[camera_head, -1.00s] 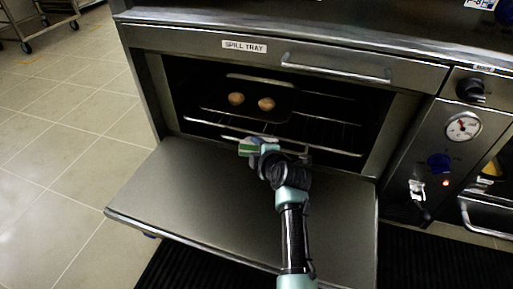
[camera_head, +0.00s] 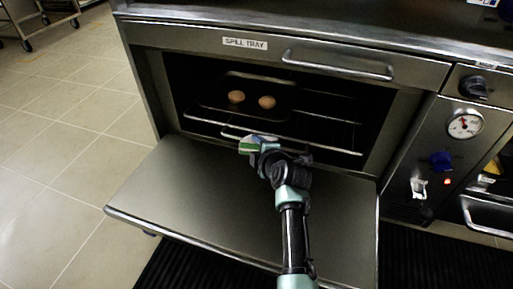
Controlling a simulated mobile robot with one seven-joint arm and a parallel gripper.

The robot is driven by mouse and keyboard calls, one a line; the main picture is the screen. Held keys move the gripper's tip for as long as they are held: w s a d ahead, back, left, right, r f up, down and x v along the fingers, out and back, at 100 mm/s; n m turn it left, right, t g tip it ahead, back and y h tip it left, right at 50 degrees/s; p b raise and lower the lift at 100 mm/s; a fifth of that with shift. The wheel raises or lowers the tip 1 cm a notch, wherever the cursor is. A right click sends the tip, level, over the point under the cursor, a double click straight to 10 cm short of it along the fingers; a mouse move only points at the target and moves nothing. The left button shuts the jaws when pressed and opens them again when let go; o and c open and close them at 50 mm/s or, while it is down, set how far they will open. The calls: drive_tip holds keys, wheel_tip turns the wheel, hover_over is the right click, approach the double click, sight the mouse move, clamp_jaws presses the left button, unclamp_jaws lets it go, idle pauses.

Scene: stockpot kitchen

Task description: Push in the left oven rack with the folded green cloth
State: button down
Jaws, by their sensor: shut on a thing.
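The oven stands open with its door (camera_head: 190,200) folded down flat. A wire rack (camera_head: 335,148) shows inside, its front bar near the oven mouth. A dark tray (camera_head: 215,106) on it bears two round brown items (camera_head: 266,102). My gripper (camera_head: 258,146) is shut on the folded green cloth (camera_head: 248,145), which also shows some white. The cloth is just in front of the rack's front bar, above the inner end of the door. I cannot tell whether it touches the bar. The fingertips are partly hidden by the cloth and my wrist.
The spill tray front (camera_head: 300,55) with its handle (camera_head: 338,65) is above the oven mouth. A control panel (camera_head: 450,150) with knobs and a gauge is at right. A second handle (camera_head: 485,218) is at the far right.

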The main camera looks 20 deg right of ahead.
drive_tip(key=shift+s+r, duration=0.1)
drive_tip(key=shift+r, duration=0.05)
drive_tip(key=s+a+r+p, duration=0.1)
drive_tip(key=p, duration=0.1)
drive_tip(key=s+a+r+p, duration=0.1)
drive_tip(key=r+p, duration=0.1)
drive_tip(key=p, duration=0.1)
drive_tip(key=shift+s, duration=0.35)
drive_tip(key=shift+s+a+f+p, duration=0.15)
drive_tip(key=shift+s+a+p, duration=0.1)
drive_tip(key=shift+p, duration=0.1)
drive_tip(key=shift+f, duration=0.15)
